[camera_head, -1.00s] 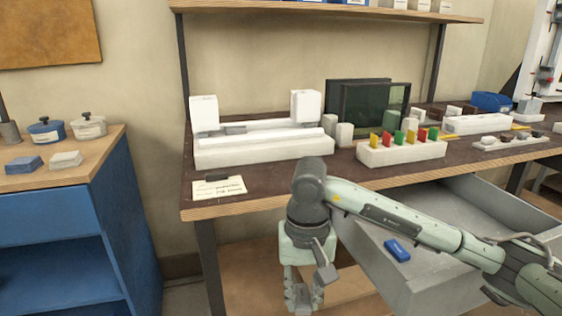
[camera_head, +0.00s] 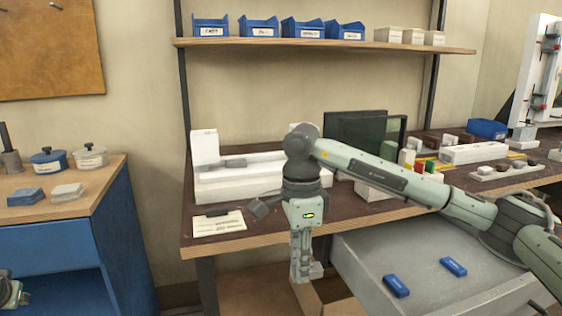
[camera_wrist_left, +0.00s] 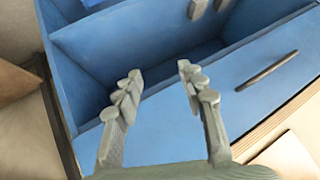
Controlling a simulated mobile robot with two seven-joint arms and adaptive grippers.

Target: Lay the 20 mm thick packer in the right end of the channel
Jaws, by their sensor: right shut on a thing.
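The white channel fixture (camera_head: 235,188) stands on the left part of the bench, with a grey bar (camera_head: 236,163) along it. Its right end is hidden behind my right arm. My right gripper (camera_head: 303,272) points down in front of the bench's front edge, left of the open drawer. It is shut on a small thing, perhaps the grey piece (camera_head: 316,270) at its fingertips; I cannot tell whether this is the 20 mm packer. My left gripper is open and empty in the left wrist view (camera_wrist_left: 158,82), above a blue cabinet. It barely shows at the head view's left edge.
The open grey drawer (camera_head: 370,255) holds two blue blocks (camera_head: 396,286) (camera_head: 453,266). A paper note (camera_head: 218,223) lies at the bench's front left. A white rack (camera_head: 375,190) with coloured pieces is partly behind my right arm. Blue bins (camera_head: 260,27) stand on the shelf.

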